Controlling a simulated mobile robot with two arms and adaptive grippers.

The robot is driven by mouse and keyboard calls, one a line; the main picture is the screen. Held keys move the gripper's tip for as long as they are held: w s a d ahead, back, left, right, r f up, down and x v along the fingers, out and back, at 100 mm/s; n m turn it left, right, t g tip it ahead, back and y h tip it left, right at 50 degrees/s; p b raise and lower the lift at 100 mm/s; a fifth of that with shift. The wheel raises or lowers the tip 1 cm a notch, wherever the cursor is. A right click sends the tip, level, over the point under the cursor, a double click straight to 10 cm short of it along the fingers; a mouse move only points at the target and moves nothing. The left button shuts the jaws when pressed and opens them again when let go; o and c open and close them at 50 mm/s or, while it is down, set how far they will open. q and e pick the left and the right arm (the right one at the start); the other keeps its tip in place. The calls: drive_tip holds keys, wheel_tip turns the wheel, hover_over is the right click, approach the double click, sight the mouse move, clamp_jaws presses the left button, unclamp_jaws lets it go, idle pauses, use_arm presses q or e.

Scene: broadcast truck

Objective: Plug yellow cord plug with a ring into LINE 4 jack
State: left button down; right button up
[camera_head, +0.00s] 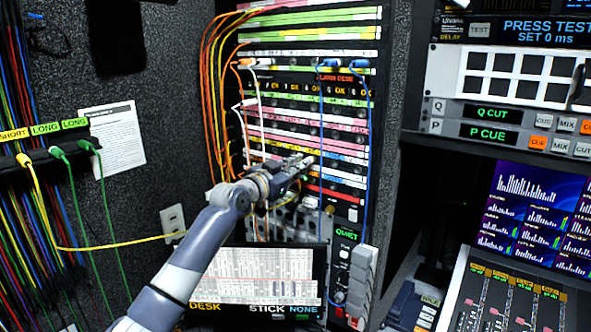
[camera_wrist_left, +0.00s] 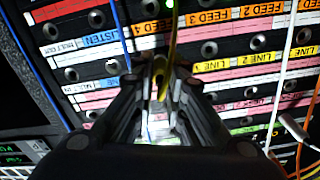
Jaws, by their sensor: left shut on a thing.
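My left gripper (camera_head: 308,161) is at the patch panel (camera_head: 312,113), in front of its lower rows. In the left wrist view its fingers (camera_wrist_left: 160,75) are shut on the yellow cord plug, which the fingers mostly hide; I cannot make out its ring. The yellow cord (camera_wrist_left: 172,45) rises from between the fingertips. In the head view the yellow cord (camera_head: 120,245) sags from the left holder toward my arm. Yellow LINE labels (camera_wrist_left: 216,66) show right of the fingers, beside a row of jacks. I cannot single out the LINE 4 jack. My right gripper is not in view.
Orange and white cords (camera_head: 212,80) hang at the panel's left, and blue cords (camera_head: 367,150) at its right. A holder (camera_head: 50,150) at left carries a yellow and two green plugs. A screen (camera_head: 260,278) stands below the panel.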

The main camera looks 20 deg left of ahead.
use_arm(q)
drive_tip(key=c, duration=1.5)
unclamp_jaws()
drive_tip(key=shift+w, duration=0.15)
drive_tip(key=shift+c, duration=0.2)
drive_tip(key=v, duration=1.2)
drive_tip(key=shift+d, duration=0.1)
